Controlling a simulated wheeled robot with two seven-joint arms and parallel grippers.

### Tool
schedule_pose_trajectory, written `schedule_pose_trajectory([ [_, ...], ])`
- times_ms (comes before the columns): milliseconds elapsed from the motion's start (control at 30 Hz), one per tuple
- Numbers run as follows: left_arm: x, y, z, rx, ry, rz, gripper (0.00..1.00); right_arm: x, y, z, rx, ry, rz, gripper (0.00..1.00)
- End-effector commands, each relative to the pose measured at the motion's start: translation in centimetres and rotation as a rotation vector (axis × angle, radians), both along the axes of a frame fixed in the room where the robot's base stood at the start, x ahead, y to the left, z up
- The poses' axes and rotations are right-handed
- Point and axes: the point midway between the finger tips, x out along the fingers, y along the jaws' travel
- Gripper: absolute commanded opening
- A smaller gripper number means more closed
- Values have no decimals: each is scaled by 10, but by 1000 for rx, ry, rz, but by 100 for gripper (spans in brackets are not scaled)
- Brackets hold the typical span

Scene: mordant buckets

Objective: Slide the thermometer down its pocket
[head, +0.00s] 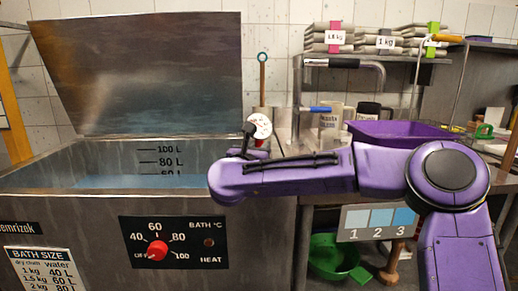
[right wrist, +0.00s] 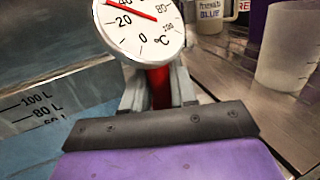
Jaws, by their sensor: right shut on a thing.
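The thermometer (head: 260,126) has a round white dial and a red part below it. In the head view it stands over the right end of the steel bath (head: 80,215). The right wrist view shows its dial (right wrist: 140,28) large, the red needle between 20 and 40. My right gripper (right wrist: 158,88) is shut on the red part just below the dial. My left gripper is not in view.
The bath's lid (head: 140,75) stands open, with bluish water (head: 140,181) inside. Its front has a red heat knob (head: 157,250). To the right, a steel bench carries a purple tray (head: 385,131) and pale jugs (head: 331,116). A green basin (head: 335,256) sits below.

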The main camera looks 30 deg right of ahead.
Motion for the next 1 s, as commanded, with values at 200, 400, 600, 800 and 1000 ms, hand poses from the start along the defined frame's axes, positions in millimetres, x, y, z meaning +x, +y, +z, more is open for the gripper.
schedule_pose_trajectory([
  [200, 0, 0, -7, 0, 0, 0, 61, 0, 0, -7, 0, 0, 0, 0],
  [400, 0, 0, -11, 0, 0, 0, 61, 0, 0, -12, 0, 0, 0, 0],
  [600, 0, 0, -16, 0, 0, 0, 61, 0, 0, -17, 0, 0, 0, 0],
  [800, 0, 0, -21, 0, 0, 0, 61, 0, 0, -22, 0, 0, 0, 0],
  [1000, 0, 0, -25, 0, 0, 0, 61, 0, 0, -27, 0, 0, 0, 0],
])
